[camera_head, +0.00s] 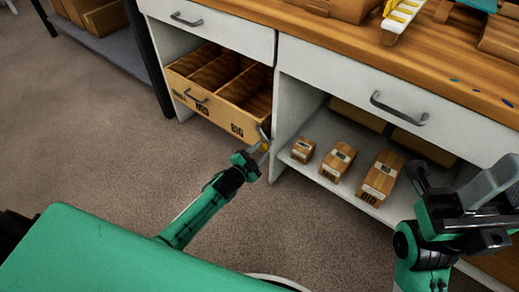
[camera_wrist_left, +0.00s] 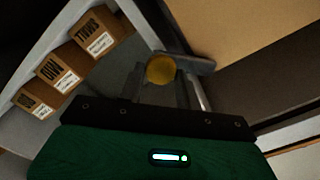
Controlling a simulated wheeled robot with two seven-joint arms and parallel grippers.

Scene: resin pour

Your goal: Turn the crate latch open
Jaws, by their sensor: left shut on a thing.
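The crate (camera_head: 255,122) is a wooden bin with several compartments, marked MID and BIG on its front, and sits partly out of the left bay of the bench. The latch is a grey bar with a yellow knob at the crate's right front corner; the knob (camera_wrist_left: 160,69) and bar (camera_wrist_left: 190,63) show in the left wrist view. The bar lies nearly level in that view. My left gripper (camera_head: 264,152) is shut on the latch, with the knob between its fingertips. My right gripper (camera_head: 458,180) is at the lower right, with its fingers apart and empty, away from the crate.
Several cardboard boxes (camera_head: 338,160) stand on the white lower shelf right of the crate, close to my left gripper. White drawers (camera_head: 400,95) with grey handles are above. The wooden benchtop (camera_head: 440,60) holds other items. The carpet (camera_head: 90,130) in front of the crate is clear.

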